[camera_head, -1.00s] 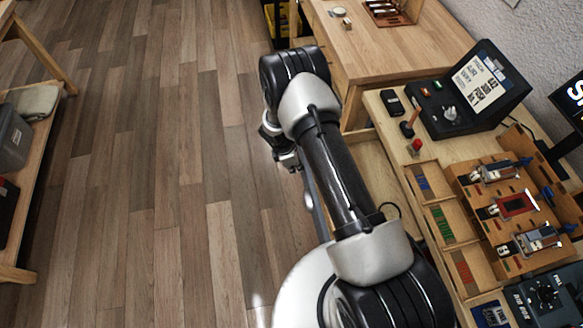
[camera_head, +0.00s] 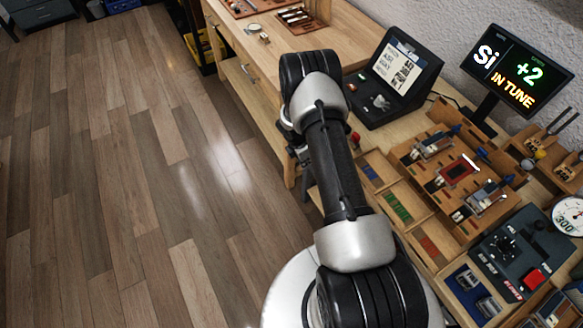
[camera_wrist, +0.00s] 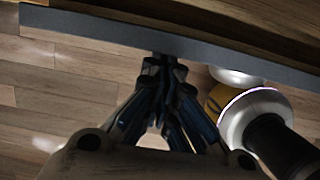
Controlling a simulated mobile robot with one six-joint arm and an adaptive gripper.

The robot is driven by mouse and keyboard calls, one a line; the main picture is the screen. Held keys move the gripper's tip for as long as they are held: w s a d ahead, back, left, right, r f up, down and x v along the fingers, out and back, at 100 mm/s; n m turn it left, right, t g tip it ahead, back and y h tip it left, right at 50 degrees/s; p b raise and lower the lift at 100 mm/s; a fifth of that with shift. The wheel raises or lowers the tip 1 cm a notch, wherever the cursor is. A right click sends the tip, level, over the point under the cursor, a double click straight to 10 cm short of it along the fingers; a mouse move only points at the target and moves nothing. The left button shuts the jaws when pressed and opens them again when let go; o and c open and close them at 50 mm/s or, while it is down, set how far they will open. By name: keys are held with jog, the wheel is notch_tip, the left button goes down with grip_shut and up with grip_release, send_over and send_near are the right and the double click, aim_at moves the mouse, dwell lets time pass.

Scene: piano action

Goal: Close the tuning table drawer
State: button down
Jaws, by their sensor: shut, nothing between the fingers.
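The tuning table (camera_head: 404,132) runs along the right in the head view, with instruments on top. Its drawer is mostly hidden behind my arm there, so I cannot tell how far it stands out. In the wrist view, a long grey strip (camera_wrist: 100,25) crosses the top with a wooden surface beyond it; it looks like part of the drawer front. My gripper (camera_wrist: 165,62) is shut and empty, its fingertips right at the strip's lower edge. I cannot tell if they touch it. In the head view the fingers are hidden by the arm.
On the table stand a dark screen console (camera_head: 390,80), an "IN TUNE" display (camera_head: 515,70), a wooden rack (camera_head: 455,170) and a black control box (camera_head: 515,255). A wooden bench (camera_head: 350,32) adjoins behind. The wood floor (camera_head: 130,190) on the left is clear.

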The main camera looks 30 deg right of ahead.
jog(key=shift+d, duration=1.3)
jog(key=shift+a, duration=0.1)
